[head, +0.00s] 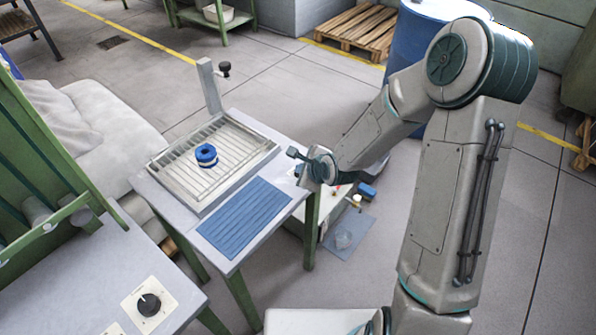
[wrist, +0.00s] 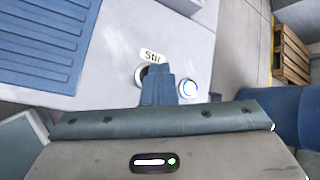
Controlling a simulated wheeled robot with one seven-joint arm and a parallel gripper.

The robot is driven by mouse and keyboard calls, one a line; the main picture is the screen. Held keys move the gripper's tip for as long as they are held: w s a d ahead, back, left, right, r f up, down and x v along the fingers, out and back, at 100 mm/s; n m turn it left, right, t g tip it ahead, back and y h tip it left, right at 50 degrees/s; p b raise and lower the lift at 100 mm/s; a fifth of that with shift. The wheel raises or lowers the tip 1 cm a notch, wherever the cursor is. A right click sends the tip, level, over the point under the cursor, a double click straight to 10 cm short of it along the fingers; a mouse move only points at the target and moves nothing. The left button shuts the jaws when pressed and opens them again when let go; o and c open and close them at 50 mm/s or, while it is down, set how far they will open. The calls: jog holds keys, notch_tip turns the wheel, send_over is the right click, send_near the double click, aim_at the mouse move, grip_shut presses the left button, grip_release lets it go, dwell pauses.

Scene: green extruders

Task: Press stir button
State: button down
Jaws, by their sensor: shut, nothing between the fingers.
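A white label reading "Stir" (wrist: 151,57) is on the pale grey table top in the wrist view. Just below it, a round dark button with a light rim (wrist: 139,76) shows partly, covered on its right by my fingers. My gripper (wrist: 158,70) is shut and empty, its fingertips overlapping the button's edge in the picture; I cannot tell whether they touch it. In the head view my gripper (head: 293,153) is over the table's right side, and the button is not distinguishable.
A post (head: 208,88) rises behind the tray. Another panel with a black knob (head: 149,304) is at lower left. A blue barrel (head: 412,40) stands behind my arm.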

jog(key=shift+r, duration=0.35)
notch_tip(320, 180, up, 6)
jog(key=p, duration=0.5)
jog(key=shift+p, duration=0.4)
jog(key=shift+f, duration=0.1)
